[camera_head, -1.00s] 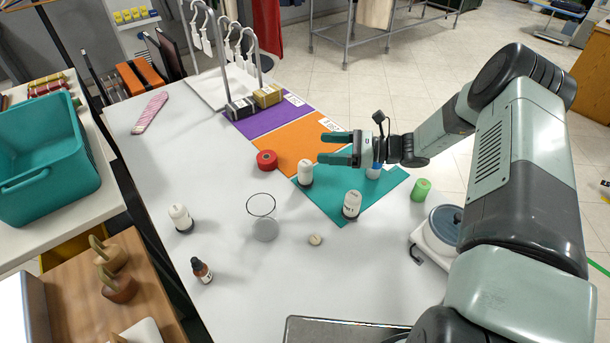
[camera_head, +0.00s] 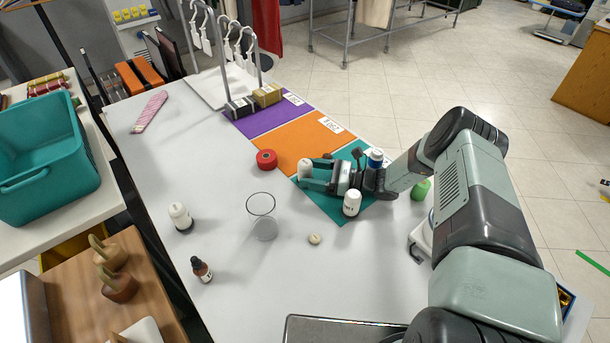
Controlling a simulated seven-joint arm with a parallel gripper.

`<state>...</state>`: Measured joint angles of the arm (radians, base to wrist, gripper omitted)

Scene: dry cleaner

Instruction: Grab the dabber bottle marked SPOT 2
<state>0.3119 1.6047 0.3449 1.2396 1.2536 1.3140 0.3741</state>
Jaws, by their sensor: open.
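My gripper (camera_head: 309,175) is open and low over the teal mat (camera_head: 328,208), pointing left. Its fingertips are at a white dabber bottle (camera_head: 304,167), which seems to stand between them; contact cannot be told. A second white bottle with a dark base and a small label (camera_head: 351,204) stands just in front of the gripper. Another white bottle (camera_head: 180,217) stands apart at the left of the table. The label prints are too small to read, so I cannot tell which is SPOT 2.
A red roll (camera_head: 266,159) lies left of the mat. A clear glass (camera_head: 261,207), a small round disc (camera_head: 315,239) and a brown dropper bottle (camera_head: 201,269) are nearer. A green cylinder (camera_head: 420,190) stands right of my wrist. The table's left middle is mostly clear.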

